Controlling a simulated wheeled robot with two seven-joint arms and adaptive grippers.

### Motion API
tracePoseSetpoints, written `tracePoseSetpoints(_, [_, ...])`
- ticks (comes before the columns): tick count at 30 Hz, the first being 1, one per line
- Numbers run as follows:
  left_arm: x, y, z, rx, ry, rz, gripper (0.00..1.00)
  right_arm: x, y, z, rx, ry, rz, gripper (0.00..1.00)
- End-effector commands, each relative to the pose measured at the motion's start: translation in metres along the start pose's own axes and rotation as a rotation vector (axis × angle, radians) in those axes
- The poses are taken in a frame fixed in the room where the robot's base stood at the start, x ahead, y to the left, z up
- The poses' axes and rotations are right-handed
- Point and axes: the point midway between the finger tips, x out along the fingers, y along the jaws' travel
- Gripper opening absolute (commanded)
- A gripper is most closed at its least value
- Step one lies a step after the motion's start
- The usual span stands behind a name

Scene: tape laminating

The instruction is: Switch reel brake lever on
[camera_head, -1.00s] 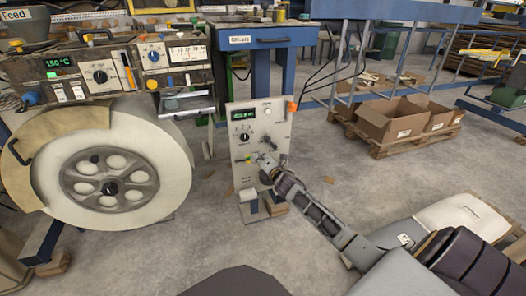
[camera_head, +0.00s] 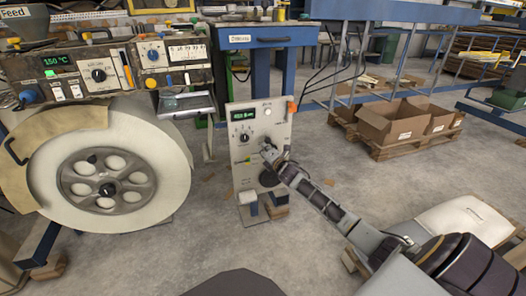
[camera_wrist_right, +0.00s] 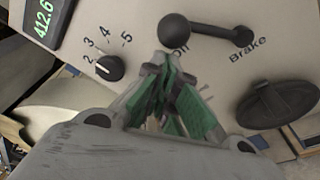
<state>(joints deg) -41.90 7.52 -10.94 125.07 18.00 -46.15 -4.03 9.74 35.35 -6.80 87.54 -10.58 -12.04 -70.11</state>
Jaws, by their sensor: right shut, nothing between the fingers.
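The brake lever (camera_wrist_right: 208,32) is a dark bar with a ball knob on its left end and a pivot at its right end, on a pale panel. The knob is beside the partly hidden "Off" mark; "Brake" is printed below the pivot. My right gripper (camera_wrist_right: 163,68) is shut and empty, its tips just below the knob; whether they touch it I cannot tell. In the head view my right gripper (camera_head: 267,151) is at the face of the control panel (camera_head: 245,180), and the lever is too small to make out. My left gripper is out of view.
The panel has a green display (camera_head: 243,113), a selector dial (camera_wrist_right: 109,68) and a dark round part (camera_wrist_right: 280,104). A large reel (camera_head: 165,180) stands at the left under a control box (camera_head: 128,80). Cardboard boxes (camera_head: 385,125) lie on a pallet at the right.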

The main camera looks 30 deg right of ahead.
Motion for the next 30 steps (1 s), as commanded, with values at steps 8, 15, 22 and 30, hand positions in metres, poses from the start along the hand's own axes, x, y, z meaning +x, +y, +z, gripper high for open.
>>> tracePoseSetpoints(8, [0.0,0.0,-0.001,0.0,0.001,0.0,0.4,0.0,0.0,0.0,0.0,0.0,0.0,0.0])
tracePoseSetpoints(15, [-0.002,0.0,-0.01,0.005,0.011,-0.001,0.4,0.0,0.001,0.001,0.01,0.0,0.001,0.0])
tracePoseSetpoints(22, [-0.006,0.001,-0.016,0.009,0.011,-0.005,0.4,-0.001,0.002,0.004,0.042,-0.001,0.006,0.0])
tracePoseSetpoints(30, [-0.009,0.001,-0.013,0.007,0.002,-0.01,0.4,-0.001,0.004,0.006,0.064,0.0,0.011,0.0])
